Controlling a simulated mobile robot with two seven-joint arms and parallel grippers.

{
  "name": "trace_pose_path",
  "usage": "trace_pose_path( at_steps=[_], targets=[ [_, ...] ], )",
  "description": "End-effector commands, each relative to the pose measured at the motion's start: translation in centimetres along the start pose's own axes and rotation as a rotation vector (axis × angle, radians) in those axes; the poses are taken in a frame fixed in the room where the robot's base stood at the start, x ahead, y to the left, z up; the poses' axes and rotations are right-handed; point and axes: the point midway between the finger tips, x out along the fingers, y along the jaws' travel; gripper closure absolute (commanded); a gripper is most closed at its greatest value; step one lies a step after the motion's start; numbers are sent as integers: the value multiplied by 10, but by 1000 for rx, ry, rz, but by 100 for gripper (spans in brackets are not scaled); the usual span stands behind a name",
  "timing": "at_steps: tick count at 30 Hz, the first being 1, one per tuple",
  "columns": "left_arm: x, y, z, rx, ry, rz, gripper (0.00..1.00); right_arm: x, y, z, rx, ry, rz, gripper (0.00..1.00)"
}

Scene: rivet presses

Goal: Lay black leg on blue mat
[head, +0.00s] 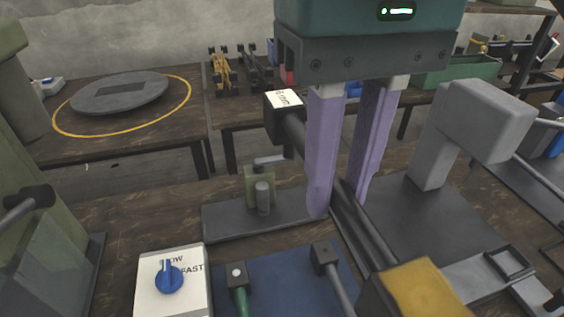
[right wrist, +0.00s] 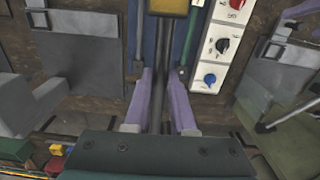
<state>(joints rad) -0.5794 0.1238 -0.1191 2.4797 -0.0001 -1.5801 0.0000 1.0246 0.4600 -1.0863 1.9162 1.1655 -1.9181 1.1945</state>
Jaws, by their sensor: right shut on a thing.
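The black leg is a dark rod (head: 352,220) with a dark square head bearing a white label at its far end. A yellow block (head: 420,288) shows at its near end. My right gripper (head: 340,210) has purple fingers closed on the rod, one on each side, and holds it aslant above the bench. The rod also shows between the fingers in the right wrist view (right wrist: 157,100). The blue mat (head: 285,278) lies below, partly hidden by the rod and block. A green leg (head: 241,300) and a grey leg (head: 338,282) lie on it. My left gripper is not in view.
A white switch box (head: 150,290) with a blue knob stands left of the mat. A grey press (head: 440,140) is at right, an olive press (head: 40,220) at left. A small olive fixture (head: 258,188) stands behind the mat. A round grey disc (head: 120,93) lies on the far-left table.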

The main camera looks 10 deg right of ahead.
Motion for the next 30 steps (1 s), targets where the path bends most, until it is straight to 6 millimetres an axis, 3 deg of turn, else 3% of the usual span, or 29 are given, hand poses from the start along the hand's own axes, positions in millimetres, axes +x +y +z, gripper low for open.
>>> trace_pose_path(
  at_steps=[1, 3, 9, 14, 24, 30],
  targets=[
    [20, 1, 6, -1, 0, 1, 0, 30, -12, 6, -3, -6, -6, 100],
    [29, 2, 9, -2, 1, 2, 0, 47, -24, 12, 5, -4, -5, 100],
    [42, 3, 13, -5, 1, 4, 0, 73, -43, 23, 31, -1, -2, 100],
    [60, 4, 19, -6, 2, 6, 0, 105, -45, 26, 37, -2, 0, 100],
    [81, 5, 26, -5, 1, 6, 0, 199, -44, 25, 37, -1, 5, 100],
    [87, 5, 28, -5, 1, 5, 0, 227, -44, 24, 36, 1, 2, 100]
  ],
)
